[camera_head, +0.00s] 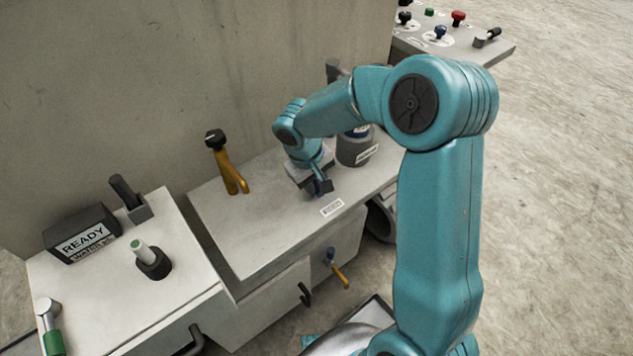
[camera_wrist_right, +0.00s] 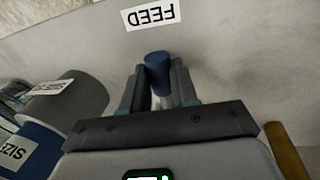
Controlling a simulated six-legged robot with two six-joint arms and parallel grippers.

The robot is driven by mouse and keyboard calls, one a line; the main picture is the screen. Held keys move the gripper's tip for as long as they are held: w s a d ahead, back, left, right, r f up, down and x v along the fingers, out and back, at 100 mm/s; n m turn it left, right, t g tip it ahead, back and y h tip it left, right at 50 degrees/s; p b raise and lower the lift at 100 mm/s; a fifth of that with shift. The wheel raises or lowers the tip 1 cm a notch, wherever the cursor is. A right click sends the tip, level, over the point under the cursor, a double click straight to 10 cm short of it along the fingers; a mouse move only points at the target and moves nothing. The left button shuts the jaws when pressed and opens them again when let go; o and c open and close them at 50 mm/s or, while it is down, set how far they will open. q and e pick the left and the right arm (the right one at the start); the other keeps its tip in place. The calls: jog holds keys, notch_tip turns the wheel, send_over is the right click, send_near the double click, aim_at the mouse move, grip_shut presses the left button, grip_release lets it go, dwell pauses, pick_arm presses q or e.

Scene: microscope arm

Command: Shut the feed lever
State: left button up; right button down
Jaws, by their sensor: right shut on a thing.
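The feed lever's blue knob (camera_wrist_right: 158,68) shows in the right wrist view, on a pale stem, beside an upside-down FEED label (camera_wrist_right: 151,14). My right gripper (camera_wrist_right: 159,88) is shut on the lever, one finger on each side of it. In the head view my right gripper (camera_head: 318,186) is low over the grey bench top, just behind a small white label (camera_head: 331,207). The gripper and arm mostly hide the lever there, so its tilt is hard to tell. My left gripper is not in view.
A yellow lever with a black knob (camera_head: 229,172) stands left of my gripper. A grey cylinder (camera_head: 356,150) is close on the right. A READY box (camera_head: 80,233) and a green-topped knob (camera_head: 150,260) sit further left. A yellow-handled lever (camera_head: 336,270) is on the cabinet front.

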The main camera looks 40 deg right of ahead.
jog(key=shift+w+a+f+m+b, duration=0.15)
jog(key=shift+w+a+m+b, duration=0.1)
jog(key=shift+a+m+b, duration=0.55)
jog(key=m, duration=0.1)
jog(key=a+m, duration=0.1)
jog(key=shift+w+a+m+g+b, duration=0.1)
jog(key=shift+w+m+g+b, duration=0.2)
jog(key=shift+w+b, duration=0.1)
jog(key=shift+w+a+m, duration=0.45)
jog(key=shift+a+m, duration=0.15)
jog(key=shift+m, duration=0.5)
jog(key=shift+w+a+r+m+g+y, duration=0.1)
jog(key=shift+w+a+m+g+y, duration=0.15)
jog(key=shift+m, duration=0.3)
jog(key=shift+w+a+r+m+g+y, duration=0.1)
jog(key=shift+w+a+m+y, duration=0.1)
jog(key=shift+w+m, duration=0.25)
jog(key=shift+s, duration=0.1)
jog(key=c, duration=0.9)
grip_release()
jog(key=shift+o, duration=0.2)
